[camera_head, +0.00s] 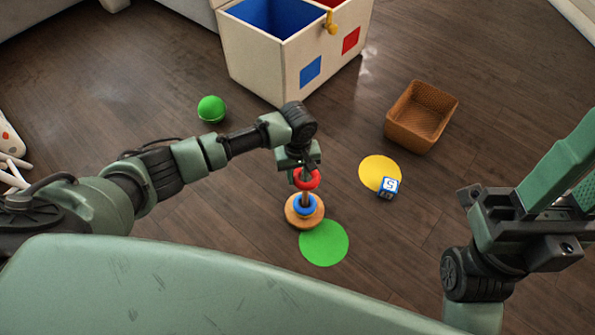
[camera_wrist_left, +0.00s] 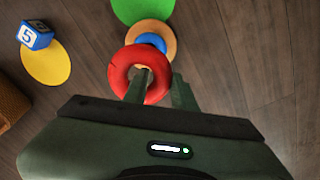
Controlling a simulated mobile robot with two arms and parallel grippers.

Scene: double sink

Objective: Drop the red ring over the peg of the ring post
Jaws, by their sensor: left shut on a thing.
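My left gripper (camera_head: 306,169) is shut on the red ring (camera_head: 308,180), gripping its near rim in the wrist view (camera_wrist_left: 140,75). The ring post (camera_head: 291,214) stands on the floor below, a round wooden base with an upright peg (camera_head: 305,198). A blue ring (camera_head: 298,208) sits low around the peg; it also shows in the left wrist view (camera_wrist_left: 153,40). The red ring is at the peg's upper end; a pale tan bit shows through its hole, but I cannot tell whether it encircles the peg. My right gripper (camera_head: 575,180) looks open and empty, its fingertips partly out of view.
A green disc (camera_head: 324,243) lies beside the post's base. A yellow disc (camera_head: 376,171) with a numbered blue-white cube (camera_head: 388,188) lies to the right. A brown basket (camera_head: 421,117), a green ball (camera_head: 211,109) and a toy box (camera_head: 262,63) stand farther back.

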